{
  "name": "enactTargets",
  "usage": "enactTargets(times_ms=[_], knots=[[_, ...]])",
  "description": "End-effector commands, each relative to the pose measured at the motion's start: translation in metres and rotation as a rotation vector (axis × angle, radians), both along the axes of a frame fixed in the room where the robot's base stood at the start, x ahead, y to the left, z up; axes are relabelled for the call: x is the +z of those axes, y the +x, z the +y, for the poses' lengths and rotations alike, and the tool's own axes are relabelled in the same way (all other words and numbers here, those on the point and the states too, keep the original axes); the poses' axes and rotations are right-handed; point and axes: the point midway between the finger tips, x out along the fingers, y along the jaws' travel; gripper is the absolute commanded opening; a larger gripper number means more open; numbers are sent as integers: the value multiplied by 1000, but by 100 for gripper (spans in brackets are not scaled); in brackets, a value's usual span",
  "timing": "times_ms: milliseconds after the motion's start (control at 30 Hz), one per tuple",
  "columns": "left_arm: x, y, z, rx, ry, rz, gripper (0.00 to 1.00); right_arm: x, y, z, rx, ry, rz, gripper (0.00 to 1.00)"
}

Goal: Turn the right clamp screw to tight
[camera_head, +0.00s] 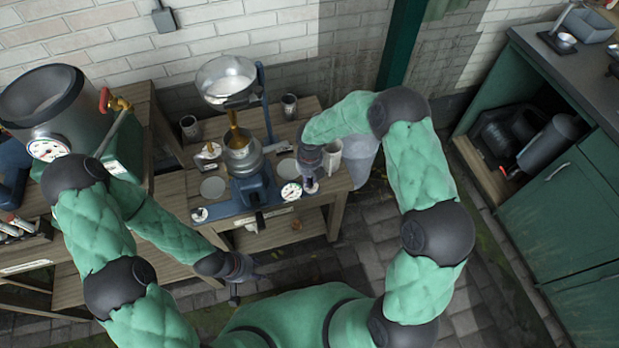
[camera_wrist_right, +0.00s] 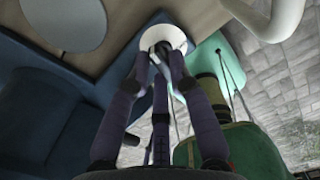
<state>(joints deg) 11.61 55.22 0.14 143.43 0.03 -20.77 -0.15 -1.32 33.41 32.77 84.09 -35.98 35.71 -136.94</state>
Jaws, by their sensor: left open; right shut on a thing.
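The right clamp screw sits on a small white disc (camera_head: 311,187) at the right foot of the blue machine base (camera_head: 256,192). My right gripper (camera_head: 310,178) reaches down over it from above. In the right wrist view its fingers (camera_wrist_right: 163,50) are closed together on the screw in front of the white disc (camera_wrist_right: 177,38), and they hide most of the screw. My left gripper (camera_head: 248,268) is open and empty, low in front of the bench, apart from the machine.
A large pot (camera_head: 43,97) stands at the left. Paved floor lies right of the bench.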

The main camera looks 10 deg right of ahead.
Motion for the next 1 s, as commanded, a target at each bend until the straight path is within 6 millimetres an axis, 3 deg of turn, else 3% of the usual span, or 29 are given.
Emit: enactTargets(times_ms=[500, 1000], knots=[[16, 0, 0, 0, 0, 0, 45, 1, 1, 0, -419, -1, 2, 0], [20, 0, 0, 0, 0, 0, 45, 0, 3, -2, -894, 0, 1, 0]])
